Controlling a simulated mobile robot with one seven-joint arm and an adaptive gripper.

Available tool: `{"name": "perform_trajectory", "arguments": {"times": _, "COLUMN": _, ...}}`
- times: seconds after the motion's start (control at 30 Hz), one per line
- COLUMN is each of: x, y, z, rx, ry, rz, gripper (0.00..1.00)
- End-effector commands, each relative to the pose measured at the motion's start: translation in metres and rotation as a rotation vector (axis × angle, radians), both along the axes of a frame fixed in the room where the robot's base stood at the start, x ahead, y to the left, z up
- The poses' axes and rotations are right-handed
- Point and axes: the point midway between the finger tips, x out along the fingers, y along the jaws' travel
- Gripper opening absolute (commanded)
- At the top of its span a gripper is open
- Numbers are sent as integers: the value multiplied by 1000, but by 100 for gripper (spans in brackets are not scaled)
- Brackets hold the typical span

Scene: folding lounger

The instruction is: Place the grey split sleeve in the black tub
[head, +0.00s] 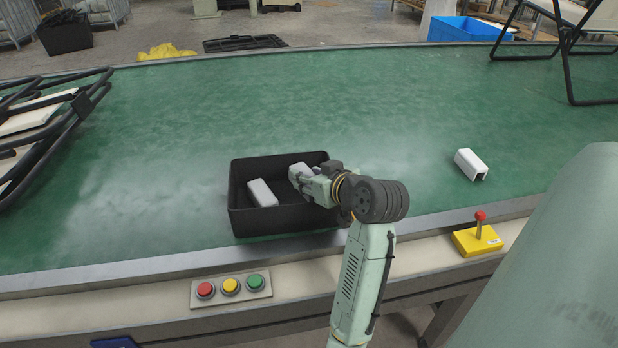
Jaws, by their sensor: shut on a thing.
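The black tub (283,221) stands on the green belt near its front edge. My arm reaches over the tub's right side. My gripper (304,178) is at the tub's right half, pointing left, and is shut on a small grey piece (299,169), which looks like the grey split sleeve. My gripper partly hides this piece, and I cannot tell whether it touches the tub floor. Another light grey piece (262,193) lies in the tub's left half, apart from my gripper.
A white channel-shaped sleeve (471,164) lies on the belt at right. Folded lounger frames (45,125) are at left, another frame (565,45) at back right. A button panel (230,288) and yellow joystick box (478,240) sit on the front ledge. The belt behind the tub is clear.

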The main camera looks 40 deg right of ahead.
Motion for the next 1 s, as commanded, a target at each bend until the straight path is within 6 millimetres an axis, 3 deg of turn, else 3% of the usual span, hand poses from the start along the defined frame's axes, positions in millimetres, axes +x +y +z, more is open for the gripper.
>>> {"name": "perform_trajectory", "arguments": {"times": 0.1, "x": 0, "y": 0, "z": -9, "rx": 1, "ry": 0, "rz": 0, "gripper": 16}}
{"name": "perform_trajectory", "arguments": {"times": 0.87, "x": 0, "y": 0, "z": -26, "rx": 6, "ry": 8, "rz": 1, "gripper": 16}}
{"name": "perform_trajectory", "arguments": {"times": 0.9, "x": 0, "y": 0, "z": -27, "rx": 6, "ry": 9, "rz": 2, "gripper": 37}}
{"name": "perform_trajectory", "arguments": {"times": 1.0, "x": 0, "y": 0, "z": -29, "rx": 9, "ry": 10, "rz": 1, "gripper": 43}}
